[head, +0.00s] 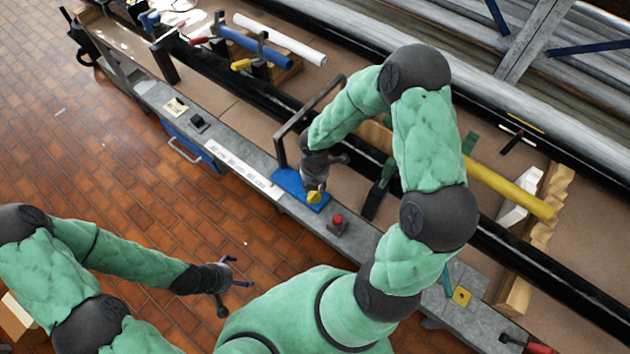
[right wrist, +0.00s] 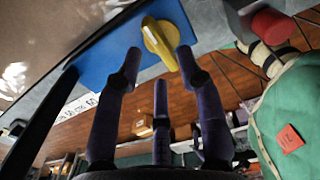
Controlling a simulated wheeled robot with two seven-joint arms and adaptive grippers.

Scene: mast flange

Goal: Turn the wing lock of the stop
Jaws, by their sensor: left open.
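The wing lock is a yellow wing (head: 313,197) on the blue plate (head: 287,180) of the stop, at the bench's front edge. A dark grey bent bar (head: 279,150) rises from the plate. My right gripper (head: 314,184) is above the yellow wing, fingers pointing down at it. In the right wrist view, the yellow wing (right wrist: 158,43) shows between two spread fingertips of my right gripper (right wrist: 158,56); I cannot tell whether they touch it. The third finger is lower in the picture. My left gripper (head: 238,284) is open and empty over the brick floor.
A red button (head: 338,220) on a grey box stands on the bench just right of the blue plate. A long black pipe (head: 230,83) runs along the bench. A yellow tube (head: 510,188) lies at the right. A white scale strip (head: 243,169) lies left of the plate.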

